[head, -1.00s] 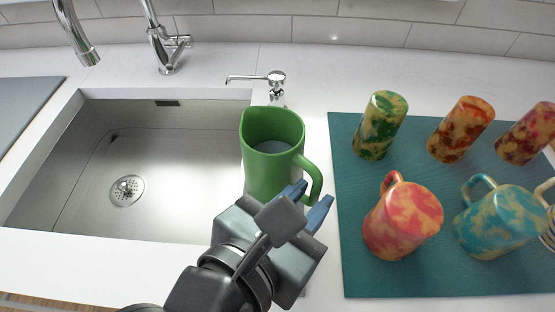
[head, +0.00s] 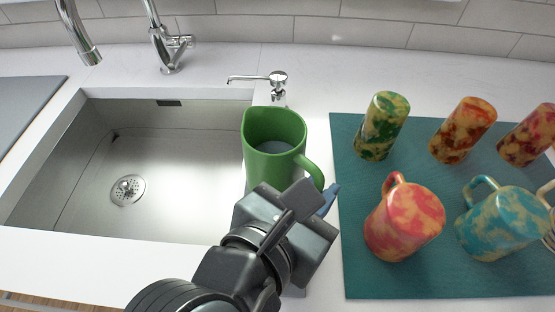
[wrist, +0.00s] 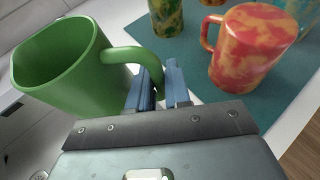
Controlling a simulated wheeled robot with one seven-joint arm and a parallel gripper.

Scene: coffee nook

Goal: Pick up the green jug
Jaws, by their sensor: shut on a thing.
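The green jug (head: 272,146) stands upright on the counter strip between the sink and the teal mat, its open top showing and its handle turned toward the lower right. In the wrist view the jug (wrist: 65,70) is at the left, with its handle (wrist: 132,55) curving down to my blue fingertips. My gripper (wrist: 158,84) is shut on the jug's handle, with the fingers on either side of it. In the head view my gripper (head: 322,196) hides the lower part of the jug and most of the handle grip.
The steel sink (head: 62,190) lies left of the jug. A soap dispenser (head: 277,82) stands behind it. The teal mat (head: 345,275) at right holds a pink-orange mug (head: 405,222), a teal-yellow mug (head: 500,225) and several patterned cups, including a green-yellow one (head: 383,127).

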